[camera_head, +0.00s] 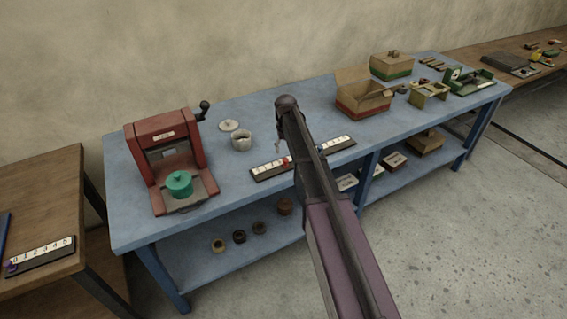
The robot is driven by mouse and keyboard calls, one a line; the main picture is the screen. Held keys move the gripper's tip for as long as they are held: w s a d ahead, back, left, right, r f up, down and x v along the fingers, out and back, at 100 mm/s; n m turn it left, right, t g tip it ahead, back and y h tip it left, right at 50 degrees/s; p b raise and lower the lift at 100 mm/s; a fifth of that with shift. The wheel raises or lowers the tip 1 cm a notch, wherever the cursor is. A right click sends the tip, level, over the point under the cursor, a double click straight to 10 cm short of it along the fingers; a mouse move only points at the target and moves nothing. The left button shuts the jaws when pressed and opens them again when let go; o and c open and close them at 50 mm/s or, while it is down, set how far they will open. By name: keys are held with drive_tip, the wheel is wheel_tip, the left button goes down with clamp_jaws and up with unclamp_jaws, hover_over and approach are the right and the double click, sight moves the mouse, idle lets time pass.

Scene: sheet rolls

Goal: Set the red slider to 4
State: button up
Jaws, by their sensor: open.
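A dark ruler-like scale (265,176) with a white numbered strip lies on the blue table. The red slider (285,161) sits on it, just left of my arm. Its exact number is too small to read, and my arm hides the middle of the scale. A small blue piece (321,150) shows on the scale right of my arm. My gripper (280,148) is a small part showing below my wrist, left of the arm, seemingly just above or behind the red slider. It is open. I cannot tell whether it touches the slider.
A red press (165,140) with a teal pot (179,184) stands at the left of the blue table (235,190). A white pot (241,141) stands behind the scale. An open cardboard box (362,95) is at the right. Another scale (40,256) lies on the wooden table.

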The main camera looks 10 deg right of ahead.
sight(285, 160)
drive_tip(key=shift+f+b, duration=2.15)
drive_tip(key=shift+f, duration=0.3)
